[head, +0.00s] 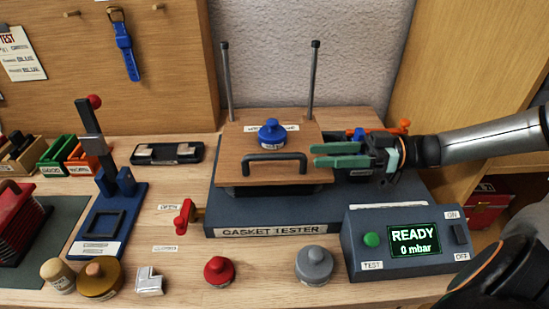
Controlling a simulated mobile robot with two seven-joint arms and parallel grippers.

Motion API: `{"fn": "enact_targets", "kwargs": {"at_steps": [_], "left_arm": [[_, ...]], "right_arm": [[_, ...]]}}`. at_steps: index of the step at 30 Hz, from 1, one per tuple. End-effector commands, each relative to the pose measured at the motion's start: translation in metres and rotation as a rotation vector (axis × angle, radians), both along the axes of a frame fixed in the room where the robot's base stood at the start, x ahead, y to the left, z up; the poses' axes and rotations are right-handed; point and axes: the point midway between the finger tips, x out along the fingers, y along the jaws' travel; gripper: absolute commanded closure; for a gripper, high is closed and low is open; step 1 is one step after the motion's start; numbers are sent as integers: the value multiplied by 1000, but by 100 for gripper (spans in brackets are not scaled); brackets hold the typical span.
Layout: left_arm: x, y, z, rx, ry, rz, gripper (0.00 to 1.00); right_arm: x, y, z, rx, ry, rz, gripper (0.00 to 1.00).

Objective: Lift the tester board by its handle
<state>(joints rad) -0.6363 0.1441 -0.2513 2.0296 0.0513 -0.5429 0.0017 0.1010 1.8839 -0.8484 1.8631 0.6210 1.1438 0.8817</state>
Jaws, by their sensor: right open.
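The tester board (235,149) is a brown wooden plate on the dark gasket tester base (265,229), in the middle of the head view. A black bar handle (275,158) runs along its front part, and a blue knobbed weight (271,132) sits on it behind the handle. Two upright rods rise at the board's back. My right gripper (316,155) comes in from the right, its green fingers pointing left. It is open and empty, with its fingertips close to the handle's right end; I cannot tell whether they touch. My left gripper is out of view.
A control box (364,250) reading READY, 0 mbar stands at the front right. A red lever (184,218) is left of the base. Red (219,271) and grey (314,265) knobbed weights stand in front. A blue press (112,200) stands further left.

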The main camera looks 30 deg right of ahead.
Motion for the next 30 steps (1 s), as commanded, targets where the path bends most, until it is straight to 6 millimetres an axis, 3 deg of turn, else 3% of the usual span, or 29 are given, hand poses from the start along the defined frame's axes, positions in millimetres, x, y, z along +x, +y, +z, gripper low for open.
{"fn": "enact_targets", "kwargs": {"at_steps": [6, 13, 20, 30], "left_arm": [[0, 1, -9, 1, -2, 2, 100], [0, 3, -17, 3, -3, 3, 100], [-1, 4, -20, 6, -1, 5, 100], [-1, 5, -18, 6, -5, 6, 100]], "right_arm": [[23, 41, -2, 6, -1, 2, 52], [41, 69, -3, 4, 0, 1, 52], [49, 81, -1, 1, 0, -1, 52], [50, 82, -1, 0, 0, -2, 53]]}}
